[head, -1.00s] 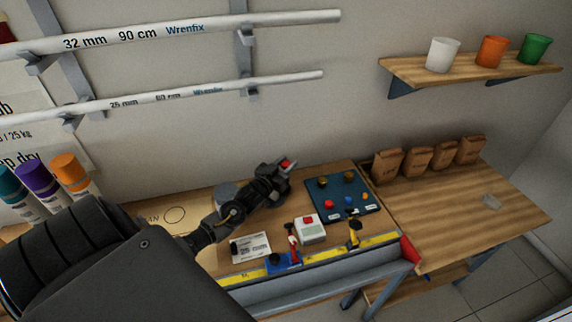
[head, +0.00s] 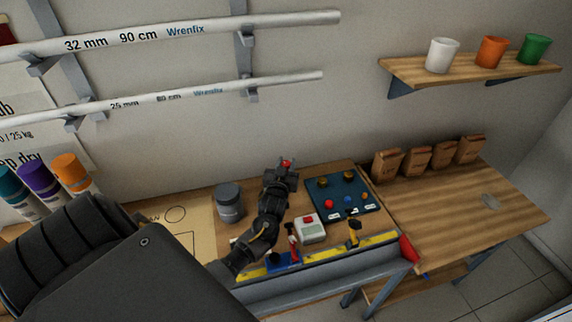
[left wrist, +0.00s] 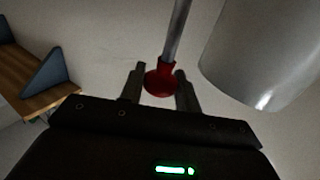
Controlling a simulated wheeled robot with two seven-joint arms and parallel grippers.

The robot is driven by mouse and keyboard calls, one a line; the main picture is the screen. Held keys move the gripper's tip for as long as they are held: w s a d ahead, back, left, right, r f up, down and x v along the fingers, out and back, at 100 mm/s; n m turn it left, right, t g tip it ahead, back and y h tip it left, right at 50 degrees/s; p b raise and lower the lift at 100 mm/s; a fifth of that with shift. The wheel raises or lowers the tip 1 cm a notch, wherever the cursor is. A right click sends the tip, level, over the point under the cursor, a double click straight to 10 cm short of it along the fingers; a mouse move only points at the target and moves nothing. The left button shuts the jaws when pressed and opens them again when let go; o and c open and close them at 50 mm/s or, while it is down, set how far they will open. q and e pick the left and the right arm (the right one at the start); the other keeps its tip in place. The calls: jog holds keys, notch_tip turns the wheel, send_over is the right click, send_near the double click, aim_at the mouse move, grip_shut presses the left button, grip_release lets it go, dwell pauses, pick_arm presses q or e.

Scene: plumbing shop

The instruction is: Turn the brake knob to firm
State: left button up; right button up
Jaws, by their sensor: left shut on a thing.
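My left gripper (head: 284,171) is above the bench in the head view, its fingers up by the wall. A small red knob (head: 287,162) shows between its fingertips. In the left wrist view the gripper (left wrist: 160,82) is shut on this round red knob (left wrist: 160,82), which sits at the end of a thin grey rod (left wrist: 178,30). What the rod leads to is out of view. I see no marking for firm, and cannot tell how far the knob is turned. My right gripper is not in view.
A grey canister (head: 229,204) stands left of my arm. A dark blue board (head: 325,190) with several coloured knobs lies to the right, beside a white box (head: 311,231) with a red button. A large grey cylinder (left wrist: 262,50) is close by in the wrist view.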

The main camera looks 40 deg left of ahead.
pick_arm(q)
jog(key=o, duration=0.9)
jog(key=shift+s+d+f, duration=0.1)
jog(key=shift+s+d, duration=0.1)
jog(key=shift+s, duration=0.2)
jog(key=b+v, duration=0.3)
jog(key=v, duration=0.7)
jog(key=shift+o, duration=0.2)
